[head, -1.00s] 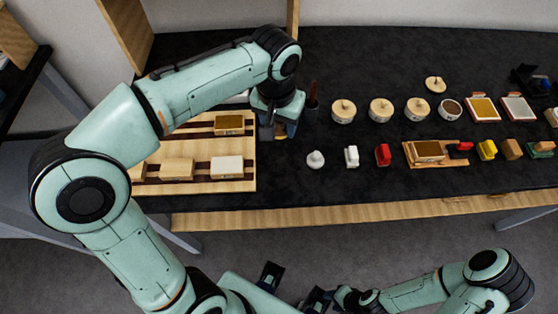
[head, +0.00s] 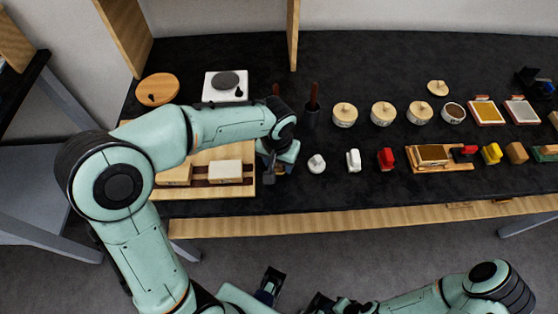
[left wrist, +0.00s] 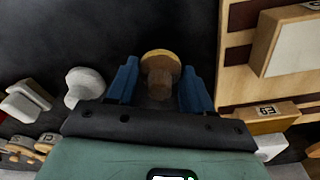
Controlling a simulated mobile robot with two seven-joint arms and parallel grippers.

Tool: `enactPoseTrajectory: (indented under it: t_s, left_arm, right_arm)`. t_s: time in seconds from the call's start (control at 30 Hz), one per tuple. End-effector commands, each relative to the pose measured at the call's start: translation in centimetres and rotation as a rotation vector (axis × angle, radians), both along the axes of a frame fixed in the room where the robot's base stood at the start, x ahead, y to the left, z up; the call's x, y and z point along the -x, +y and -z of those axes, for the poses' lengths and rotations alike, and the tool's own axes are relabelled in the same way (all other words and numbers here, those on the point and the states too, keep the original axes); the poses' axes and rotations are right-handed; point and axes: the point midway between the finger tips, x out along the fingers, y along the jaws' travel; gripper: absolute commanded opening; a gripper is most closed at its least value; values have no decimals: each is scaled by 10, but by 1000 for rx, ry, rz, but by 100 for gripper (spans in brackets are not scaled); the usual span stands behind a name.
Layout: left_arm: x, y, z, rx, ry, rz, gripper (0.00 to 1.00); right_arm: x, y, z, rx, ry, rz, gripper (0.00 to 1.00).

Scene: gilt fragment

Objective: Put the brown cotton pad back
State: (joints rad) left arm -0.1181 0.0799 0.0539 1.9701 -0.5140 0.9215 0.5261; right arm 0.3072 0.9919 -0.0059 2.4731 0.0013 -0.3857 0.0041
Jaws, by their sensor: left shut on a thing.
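My left gripper (head: 277,168) is over the black table, just right of the wooden rack and left of a small white knobbed piece (head: 316,163). In the left wrist view its blue fingers (left wrist: 158,90) are shut on a brown rounded piece with a tan round end (left wrist: 158,54), which looks like the brown cotton pad. The held piece is mostly hidden in the head view. The white piece also shows in the left wrist view (left wrist: 84,84), left of the fingers. My right gripper (head: 318,302) is low at the bottom edge, away from the table; its opening is unclear.
The wooden rack (head: 206,191) holds pale blocks, close left of the gripper. A dark pot with a brown-handled tool (head: 311,115) stands behind. White (head: 353,160) and red (head: 386,158) pieces and lidded jars (head: 345,115) stand rightward. The front strip of table is clear.

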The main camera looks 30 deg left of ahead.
Motion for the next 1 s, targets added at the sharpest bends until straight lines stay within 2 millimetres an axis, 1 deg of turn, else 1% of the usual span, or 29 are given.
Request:
enactPoseTrajectory:
  t_s: [0.13, 0.27, 0.3, 0.37, 0.63, 0.77, 0.87, 1.0]
  left_arm:
    - [0, 0, -1, 0, -1, 0, 22]
    - [0, 0, 4, 0, 0, 0, 22]
    - [0, 0, 3, 0, 0, 0, 57]
    - [0, 0, 3, 0, -1, 0, 76]
    - [0, 0, 2, 0, -1, 0, 76]
    - [-1, 0, -4, 0, -2, 0, 76]
    - [0, 0, -19, 0, -6, 0, 76]
    - [3, -1, -50, 1, -8, -1, 76]
  right_arm:
    - [0, 0, 0, 0, 0, 0, 40]
    - [1, 0, 3, 0, 1, 0, 40]
    - [1, 0, 3, 0, 1, 0, 40]
    - [1, 0, 3, 0, 1, 0, 40]
    - [1, 0, 2, 0, 1, 0, 40]
    - [-1, 0, -2, 0, -1, 0, 40]
    - [-1, 0, -3, 0, -1, 0, 40]
    - [-3, 0, -8, 0, -3, 0, 40]
